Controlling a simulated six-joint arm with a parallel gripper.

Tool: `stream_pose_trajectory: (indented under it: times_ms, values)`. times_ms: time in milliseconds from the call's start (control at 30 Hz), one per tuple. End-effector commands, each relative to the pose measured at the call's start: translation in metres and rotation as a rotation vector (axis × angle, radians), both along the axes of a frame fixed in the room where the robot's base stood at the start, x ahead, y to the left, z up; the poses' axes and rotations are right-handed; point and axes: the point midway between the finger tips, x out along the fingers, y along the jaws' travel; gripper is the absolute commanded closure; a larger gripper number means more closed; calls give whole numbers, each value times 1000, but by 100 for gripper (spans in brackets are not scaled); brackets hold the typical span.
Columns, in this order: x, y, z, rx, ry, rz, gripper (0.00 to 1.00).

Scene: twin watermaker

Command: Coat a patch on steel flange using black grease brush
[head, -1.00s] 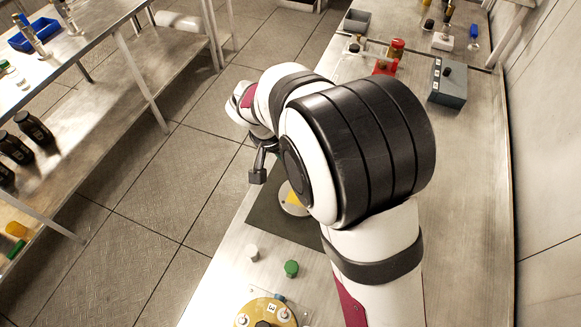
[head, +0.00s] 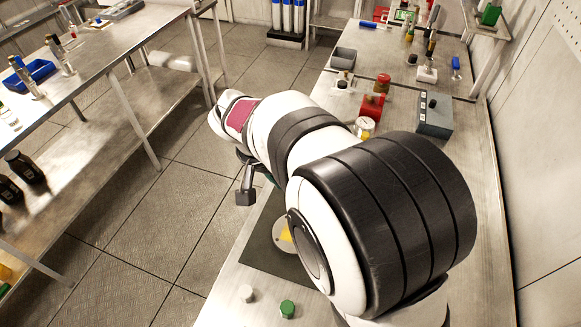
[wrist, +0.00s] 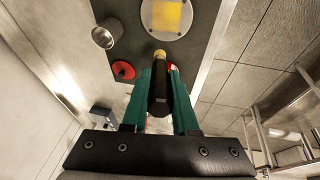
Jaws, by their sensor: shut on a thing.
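The steel flange (wrist: 183,30) is a pale disc with a square yellow patch (wrist: 166,14) on it, at the top of the wrist view. In the head view the flange (head: 282,240) is partly hidden behind my arm. My gripper (wrist: 164,72), with green fingers, is shut on the black grease brush (wrist: 158,95). The brush has a dark handle and a small yellowish end, which points toward the flange in the wrist view. The end appears just below the disc's edge there; I cannot tell whether it touches.
The flange lies on a dark mat (head: 253,257) on the bench. A metal cup (wrist: 107,33) and a red round item (wrist: 123,71) stand near the brush. A green-capped item (head: 287,309) and a white one (head: 246,293) stand in front. A grey box (head: 434,113) sits farther back.

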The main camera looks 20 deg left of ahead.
Motion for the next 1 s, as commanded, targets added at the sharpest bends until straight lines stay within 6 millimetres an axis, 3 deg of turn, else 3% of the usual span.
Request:
stream_pose_trajectory:
  times_ms: [533,800,1000]
  values:
    - [-2,0,0,0,0,1,100]
    - [-63,-13,0,0,1,3,100]
    - [-71,-16,-12,-1,0,1,100]
